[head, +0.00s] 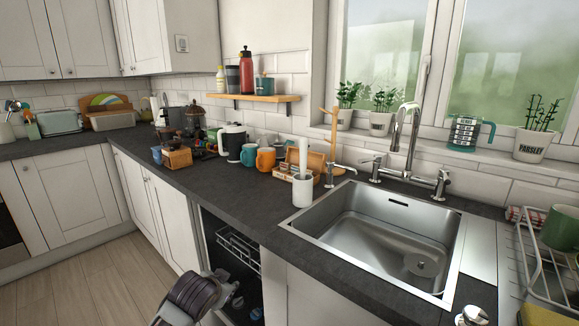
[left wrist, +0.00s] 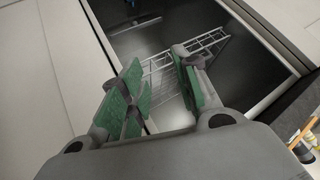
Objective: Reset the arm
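My left gripper (head: 232,290) is low in the head view, in front of the open cabinet bay below the worktop. In the left wrist view its two green-padded fingers (left wrist: 158,80) stand apart with nothing between them. A wire rack (left wrist: 190,60) in the dark bay shows behind the fingers; I cannot tell whether they touch it. My right gripper does not show in either view.
The slate worktop (head: 225,184) runs above the bay, with a steel sink (head: 375,232) at right. A white utensil pot (head: 302,188), mugs (head: 265,160) and a wooden box (head: 178,158) stand along it. The wire rack (head: 238,248) is inside the bay. The floor (head: 85,285) at left is clear.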

